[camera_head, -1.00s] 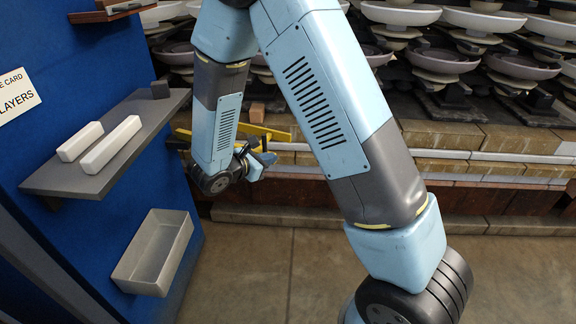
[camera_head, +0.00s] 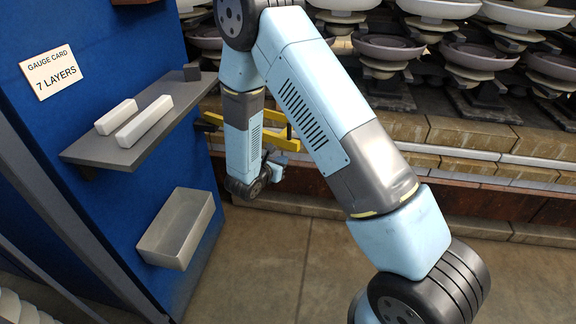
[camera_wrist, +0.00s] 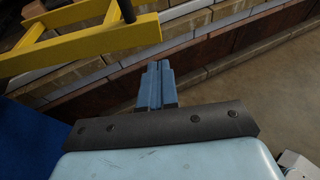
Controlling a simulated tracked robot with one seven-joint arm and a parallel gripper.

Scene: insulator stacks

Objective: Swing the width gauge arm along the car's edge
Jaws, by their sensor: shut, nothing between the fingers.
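The yellow width gauge arm (camera_head: 277,138) sticks out from the blue panel's side, partly hidden behind my forearm. In the wrist view the yellow arm (camera_wrist: 85,45) fills the upper left, with a dark upright post (camera_wrist: 127,11) at its end. In the head view my gripper (camera_head: 277,166) hangs beside the car's edge (camera_head: 470,165), a brick-topped side with brown boards below.
Insulator stacks (camera_head: 385,55) stand on the car. The blue panel (camera_head: 110,60) carries a gauge card (camera_head: 51,72), a grey shelf (camera_head: 100,152) with two white bars (camera_head: 144,121), and a grey bin (camera_head: 168,250). Bare concrete floor (camera_head: 290,270) lies in front of the car.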

